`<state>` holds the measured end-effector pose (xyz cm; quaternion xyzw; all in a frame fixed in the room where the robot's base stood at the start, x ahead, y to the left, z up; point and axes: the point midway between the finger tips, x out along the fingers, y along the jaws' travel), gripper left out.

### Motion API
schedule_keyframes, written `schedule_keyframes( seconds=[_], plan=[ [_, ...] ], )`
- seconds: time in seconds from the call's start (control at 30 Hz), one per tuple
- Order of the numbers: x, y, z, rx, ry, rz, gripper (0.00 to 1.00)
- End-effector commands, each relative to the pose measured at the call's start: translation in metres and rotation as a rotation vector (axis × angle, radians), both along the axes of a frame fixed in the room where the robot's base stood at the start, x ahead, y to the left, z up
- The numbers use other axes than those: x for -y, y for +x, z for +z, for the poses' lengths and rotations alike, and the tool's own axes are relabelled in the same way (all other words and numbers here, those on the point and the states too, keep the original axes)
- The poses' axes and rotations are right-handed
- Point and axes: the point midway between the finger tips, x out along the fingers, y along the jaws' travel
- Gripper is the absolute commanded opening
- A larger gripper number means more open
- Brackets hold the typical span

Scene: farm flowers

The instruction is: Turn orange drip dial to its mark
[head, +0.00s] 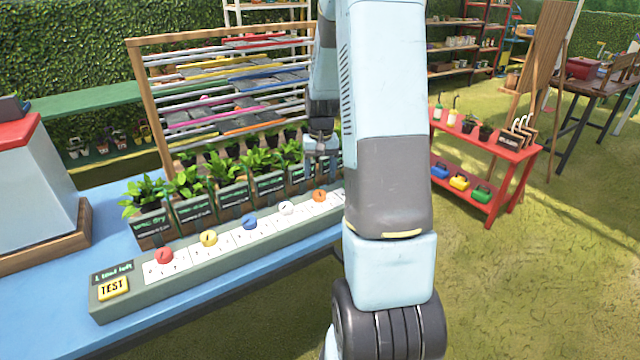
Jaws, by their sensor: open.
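The orange dial (320,196) is the rightmost knob in view on the long grey-green control panel (130,305), near my arm. Its white scale strip is partly visible, but its mark and pointer are too small to read. My gripper (321,176) points down just above and behind the orange dial in the picture. It is open, and I see nothing held in it. Contact with the dial cannot be made out. My arm hides the panel's right end.
Red (164,255), yellow (208,238), blue (249,223) and white (286,208) dials line the panel. Several potted plants (190,182) stand behind it on the blue table (40,325). A slatted rack (140,75) rises behind them. A red shelf (485,142) stands right.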

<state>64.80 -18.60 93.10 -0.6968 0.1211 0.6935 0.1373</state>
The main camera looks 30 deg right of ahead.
Motion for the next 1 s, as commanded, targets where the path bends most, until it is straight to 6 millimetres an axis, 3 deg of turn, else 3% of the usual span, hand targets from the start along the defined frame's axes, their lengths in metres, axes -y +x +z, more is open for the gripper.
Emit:
schedule_keyframes(
  seconds=[0.2,0.4,1.0],
  plan=[
    [0.000,0.000,0.039,0.003,-0.001,0.001,0.69],
    [0.001,0.000,0.058,0.001,0.000,0.001,0.69],
    [0.001,0.000,0.062,0.000,0.000,0.001,0.69]
  ],
)
